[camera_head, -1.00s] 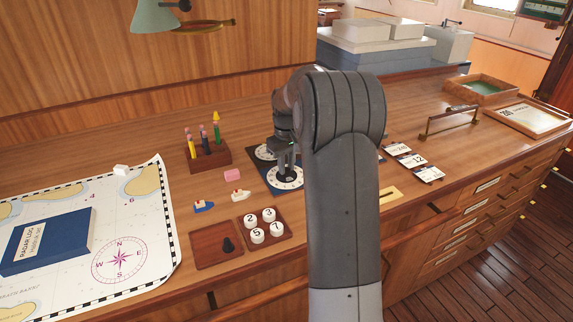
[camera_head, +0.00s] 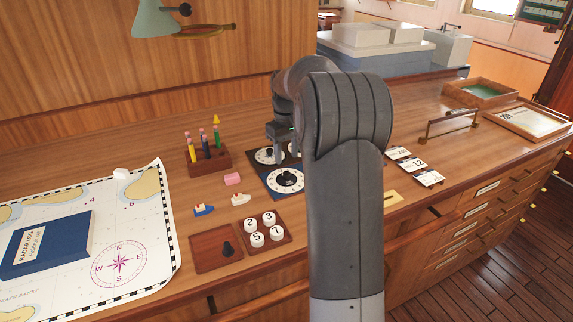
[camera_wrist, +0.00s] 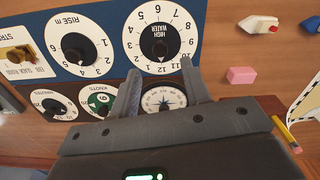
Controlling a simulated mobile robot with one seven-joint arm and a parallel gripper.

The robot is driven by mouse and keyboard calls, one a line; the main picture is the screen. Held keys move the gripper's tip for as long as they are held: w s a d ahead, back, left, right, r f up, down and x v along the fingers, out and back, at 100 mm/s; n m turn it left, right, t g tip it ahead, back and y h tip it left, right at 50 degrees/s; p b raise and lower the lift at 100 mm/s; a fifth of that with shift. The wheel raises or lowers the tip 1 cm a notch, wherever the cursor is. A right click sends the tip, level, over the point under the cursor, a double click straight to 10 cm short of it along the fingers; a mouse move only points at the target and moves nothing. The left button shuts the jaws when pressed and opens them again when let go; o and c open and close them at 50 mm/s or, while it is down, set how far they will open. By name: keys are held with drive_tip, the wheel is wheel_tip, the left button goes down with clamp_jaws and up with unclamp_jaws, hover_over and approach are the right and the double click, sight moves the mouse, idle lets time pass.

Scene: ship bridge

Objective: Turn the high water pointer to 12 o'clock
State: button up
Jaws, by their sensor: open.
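The high water dial (camera_wrist: 134,43) is a white numbered disc with a black knob (camera_wrist: 160,40) on a blue board (camera_wrist: 101,12). It shows upside down in the wrist view, with 12 at the bottom. The knob's small white pointer mark faces down, at or very near 12. In the head view the dial (camera_head: 286,182) lies uncovered just in front of my gripper (camera_head: 281,152). My gripper (camera_wrist: 161,68) is open and empty. Its fingertips are apart from the knob, near the dial's 12 edge in the wrist view.
The rise dial (camera_wrist: 78,38) is beside the high water dial. A compass dial (camera_wrist: 163,99) and a knots dial (camera_wrist: 99,100) lie behind the blue board. A pink eraser (camera_head: 232,179), a pencil block (camera_head: 209,160) and toy boats (camera_head: 204,210) stand to the left.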

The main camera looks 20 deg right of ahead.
sight(286, 173)
wheel_tip(286, 173, up, 5)
idle(0.6)
drive_tip(key=s+a+r+m+t, duration=0.1)
drive_tip(key=s+a+r, duration=0.3)
drive_tip(key=s+a, duration=0.3)
drive_tip(key=s+a+r+t, duration=0.2)
drive_tip(key=s+a+r, duration=0.15)
drive_tip(key=s, duration=0.55)
drive_tip(key=s+a+f+t, duration=0.1)
drive_tip(key=s+a+f, duration=0.2)
drive_tip(key=s, duration=0.5)
drive_tip(key=s+a+f+m+t, duration=0.1)
drive_tip(key=s+a+f, duration=0.2)
drive_tip(key=s, duration=0.6)
drive_tip(key=shift+s+a+t, duration=0.25)
drive_tip(key=shift+t, duration=0.05)
